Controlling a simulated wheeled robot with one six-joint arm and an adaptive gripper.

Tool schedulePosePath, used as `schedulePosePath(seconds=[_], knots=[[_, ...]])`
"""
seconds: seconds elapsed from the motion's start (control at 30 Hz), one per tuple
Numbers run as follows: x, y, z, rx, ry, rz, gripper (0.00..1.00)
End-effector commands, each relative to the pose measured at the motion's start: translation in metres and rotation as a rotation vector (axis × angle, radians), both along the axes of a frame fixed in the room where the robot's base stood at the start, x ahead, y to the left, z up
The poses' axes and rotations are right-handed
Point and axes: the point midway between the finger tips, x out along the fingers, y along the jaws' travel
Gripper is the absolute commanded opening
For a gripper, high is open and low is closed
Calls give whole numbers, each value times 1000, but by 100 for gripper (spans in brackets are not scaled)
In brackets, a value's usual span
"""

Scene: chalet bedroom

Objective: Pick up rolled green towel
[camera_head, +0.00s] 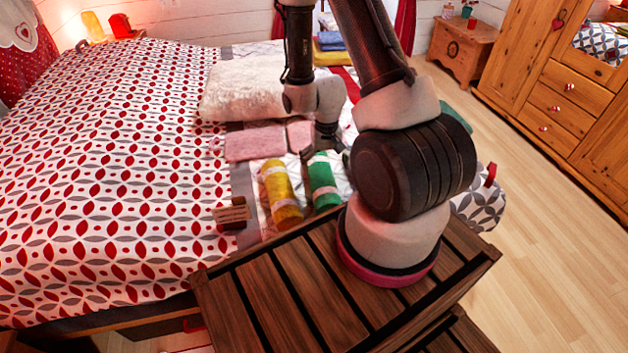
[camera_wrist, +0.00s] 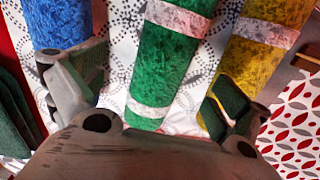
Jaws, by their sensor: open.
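The rolled green towel (camera_head: 323,181) lies on the bed, with pale bands around it, to the right of a rolled yellow towel (camera_head: 281,194). In the wrist view the green towel (camera_wrist: 163,62) runs lengthwise between the spread fingers of my gripper (camera_wrist: 165,100). The gripper is open and holds nothing. A rolled blue towel (camera_wrist: 62,22) is beside the left finger, and the yellow towel (camera_wrist: 259,50) is beside the right finger. I cannot tell whether the fingers touch the green towel.
A pink folded towel (camera_head: 255,143) and a white fluffy blanket (camera_head: 250,92) lie on the bed (camera_head: 100,190) farther back. A small dark block with a label (camera_head: 231,214) sits near the yellow towel. A slatted wooden bench (camera_head: 285,295) stands in front. Open floor (camera_head: 560,220) is at right.

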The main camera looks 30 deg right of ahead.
Motion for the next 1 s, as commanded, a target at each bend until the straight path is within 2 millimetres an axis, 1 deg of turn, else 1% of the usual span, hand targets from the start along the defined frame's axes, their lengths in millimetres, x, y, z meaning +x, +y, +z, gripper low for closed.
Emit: schedulePosePath(seconds=[0.1, 0.17, 0.37, 0.47, 0.5, 0.6, 0.7, 0.87, 0.9, 0.97, 1.0], knots=[[5, 0, -6, -3, -20, -15, 100], [4, 0, -13, -2, -16, -18, 100], [8, 0, -39, -2, -15, -16, 100], [13, 1, -55, -2, -16, -16, 100], [14, 1, -61, -1, -14, -16, 100], [14, 1, -73, -1, -17, -16, 100], [14, 1, -78, -2, -18, -16, 100], [14, 1, -78, -2, -18, -16, 100], [14, 1, -78, -2, -18, -16, 98], [14, 1, -78, -2, -18, -16, 87], [14, 1, -77, -2, -18, -16, 80]])
